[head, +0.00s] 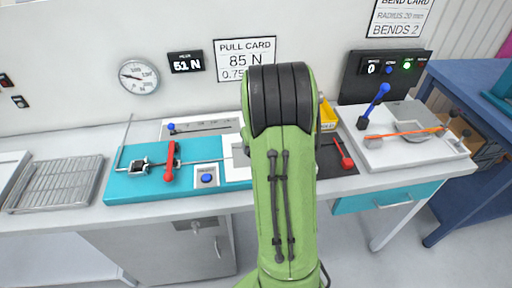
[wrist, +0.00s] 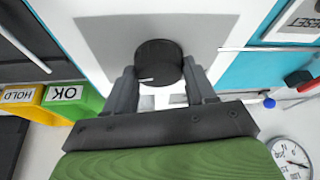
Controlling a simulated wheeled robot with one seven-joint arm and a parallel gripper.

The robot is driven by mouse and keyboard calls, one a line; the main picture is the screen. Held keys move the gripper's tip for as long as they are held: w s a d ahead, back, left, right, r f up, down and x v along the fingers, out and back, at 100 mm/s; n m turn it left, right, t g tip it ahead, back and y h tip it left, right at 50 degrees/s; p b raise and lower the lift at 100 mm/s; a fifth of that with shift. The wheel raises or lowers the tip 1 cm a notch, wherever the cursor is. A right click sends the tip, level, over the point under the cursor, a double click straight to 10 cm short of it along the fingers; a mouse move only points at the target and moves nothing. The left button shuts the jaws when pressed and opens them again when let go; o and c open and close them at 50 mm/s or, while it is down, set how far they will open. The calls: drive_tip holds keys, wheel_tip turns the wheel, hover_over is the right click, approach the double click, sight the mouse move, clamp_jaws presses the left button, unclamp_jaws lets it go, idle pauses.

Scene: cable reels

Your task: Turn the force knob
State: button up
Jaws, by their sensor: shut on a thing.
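The force knob (wrist: 158,57) is a round black knob with a white pointer line, on a grey plate (wrist: 105,40) in the wrist view. My gripper (wrist: 160,75) is shut on it, one finger on each side. The pointer line points to the left in that view. In the head view my green arm hides the knob and my gripper. The value display (head: 187,62) on the wall reads about 51 N. The pull card (head: 245,60) reads 85 N, with its lower line partly hidden by my arm.
A teal pull fixture (head: 130,186) with a red lever (head: 170,161) and a blue button (head: 207,178) lies left of my arm. A white bending fixture (head: 405,150) stands to the right. Yellow (wrist: 22,97) and green (wrist: 72,100) bins are close beside my gripper in the wrist view.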

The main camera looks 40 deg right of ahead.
drive_tip(key=shift+a+m+g+h+b, duration=0.1)
drive_tip(key=shift+m+g+h+b, duration=0.4)
drive_tip(key=shift+m, duration=1.5)
drive_tip(key=o, duration=1)
drive_tip(key=shift+o, duration=0.2)
drive_tip(key=p+v, duration=0.4)
drive_tip(key=v, duration=1.1)
drive_tip(key=shift+a+r, duration=0.3)
